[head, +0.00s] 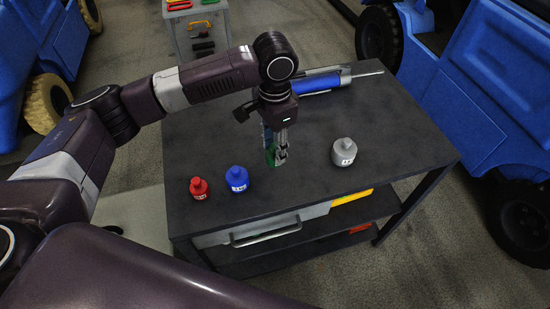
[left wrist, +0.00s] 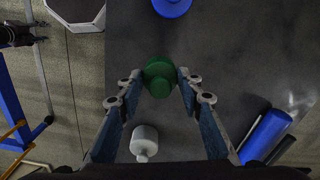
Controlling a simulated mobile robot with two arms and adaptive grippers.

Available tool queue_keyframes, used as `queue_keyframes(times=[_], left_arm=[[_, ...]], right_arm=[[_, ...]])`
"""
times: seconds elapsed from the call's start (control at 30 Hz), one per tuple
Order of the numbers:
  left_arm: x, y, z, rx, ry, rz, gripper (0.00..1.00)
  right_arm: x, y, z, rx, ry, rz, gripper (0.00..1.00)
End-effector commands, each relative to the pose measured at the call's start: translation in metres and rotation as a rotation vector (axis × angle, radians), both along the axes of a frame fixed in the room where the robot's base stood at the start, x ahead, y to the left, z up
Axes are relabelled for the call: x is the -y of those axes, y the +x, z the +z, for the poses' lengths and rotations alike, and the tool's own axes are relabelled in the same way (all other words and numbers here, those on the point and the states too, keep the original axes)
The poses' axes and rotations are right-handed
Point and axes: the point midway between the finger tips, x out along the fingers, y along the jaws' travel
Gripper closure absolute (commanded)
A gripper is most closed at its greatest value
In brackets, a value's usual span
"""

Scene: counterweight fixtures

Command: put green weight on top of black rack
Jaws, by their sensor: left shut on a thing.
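My left gripper (head: 280,148) points down over the black table and is shut on the green weight (head: 270,156). In the left wrist view the green weight (left wrist: 159,77) sits between the two fingertips (left wrist: 160,84). Whether its base touches the tabletop is hard to tell. The black table (head: 300,195), with open shelves below, is the only black rack-like thing I can make out. My right gripper does not show.
A red weight (head: 199,188) and a blue weight (head: 237,179) stand to the left of the gripper. A grey weight (head: 344,152) stands to the right. A blue-bodied tool (head: 318,84) lies at the back. The table's front centre is clear.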

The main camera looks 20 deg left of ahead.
Motion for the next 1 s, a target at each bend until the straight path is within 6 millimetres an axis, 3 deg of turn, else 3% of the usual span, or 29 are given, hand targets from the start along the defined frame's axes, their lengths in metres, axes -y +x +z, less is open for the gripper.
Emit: queue_keyframes(times=[0.1, 0.23, 0.53, 0.67, 0.93, 0.97, 1.0], left_arm=[[0.0, 0.0, -0.014, 0.001, -0.001, 0.0, 1.0], [0.0, 0.0, -0.023, 0.002, -0.002, 0.001, 1.0], [0.0, 0.0, -0.061, 0.001, -0.001, -0.001, 1.0], [0.001, 0.0, -0.064, 0.003, -0.001, -0.001, 1.0], [0.001, 0.0, -0.066, 0.002, -0.002, 0.0, 1.0], [0.0, 0.0, -0.067, 0.001, 0.0, 0.0, 0.63], [0.0, 0.0, -0.067, 0.001, 0.0, 0.0, 0.59]], right_arm=[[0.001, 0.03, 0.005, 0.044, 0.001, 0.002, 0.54], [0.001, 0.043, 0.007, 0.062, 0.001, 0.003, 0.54], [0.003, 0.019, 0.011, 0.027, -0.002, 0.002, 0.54], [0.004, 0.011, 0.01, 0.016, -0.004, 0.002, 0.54], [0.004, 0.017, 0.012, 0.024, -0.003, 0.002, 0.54], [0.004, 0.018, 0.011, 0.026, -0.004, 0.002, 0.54], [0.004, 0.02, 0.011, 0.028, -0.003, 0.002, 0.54]])
